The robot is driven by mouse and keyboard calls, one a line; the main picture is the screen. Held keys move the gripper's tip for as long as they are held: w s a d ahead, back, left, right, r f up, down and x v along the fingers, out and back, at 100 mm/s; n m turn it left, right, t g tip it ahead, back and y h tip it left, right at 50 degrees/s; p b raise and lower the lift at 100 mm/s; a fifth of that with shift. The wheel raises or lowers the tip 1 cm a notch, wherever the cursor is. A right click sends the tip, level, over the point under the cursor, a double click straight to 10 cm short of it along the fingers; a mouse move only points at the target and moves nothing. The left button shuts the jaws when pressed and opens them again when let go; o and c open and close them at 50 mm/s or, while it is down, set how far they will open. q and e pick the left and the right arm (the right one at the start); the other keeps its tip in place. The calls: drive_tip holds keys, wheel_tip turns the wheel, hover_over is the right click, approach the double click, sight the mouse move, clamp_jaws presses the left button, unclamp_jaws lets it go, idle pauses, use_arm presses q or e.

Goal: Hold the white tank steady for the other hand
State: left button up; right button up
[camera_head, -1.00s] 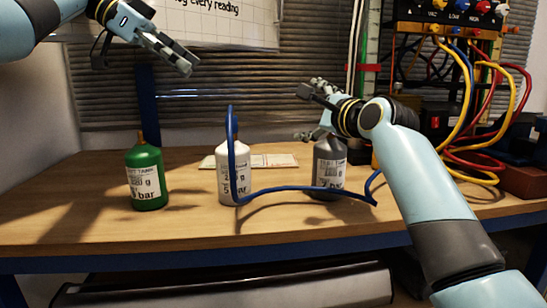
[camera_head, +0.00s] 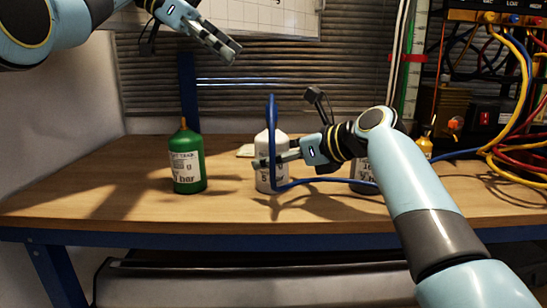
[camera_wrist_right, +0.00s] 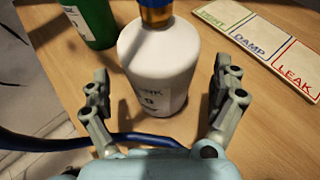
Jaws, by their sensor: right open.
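The white tank (camera_head: 262,145) stands upright on the bench in the head view, with a blue hose (camera_head: 272,115) in front of it. In the right wrist view the white tank (camera_wrist_right: 158,75) shows large, with a brass-coloured neck. My right gripper (camera_head: 278,161) is open at the tank's height, reaching in from the right. In the wrist view the right gripper (camera_wrist_right: 164,98) has one finger on each side of the tank's lower part, with visible gaps. My left gripper (camera_head: 228,48) is raised at upper left, away from the tanks; its finger gap is unclear.
A green tank (camera_head: 187,165) stands to the left and a dark tank (camera_head: 368,170) to the right, partly hidden by my right arm. A card marked DAMP and LEAK (camera_wrist_right: 262,42) lies behind the white tank. Coloured cables (camera_head: 510,130) hang at right.

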drive_tip(key=shift+x, duration=1.25)
drive_tip(key=c, duration=1.7)
drive_tip(key=o, duration=0.9)
drive_tip(key=c, duration=0.7)
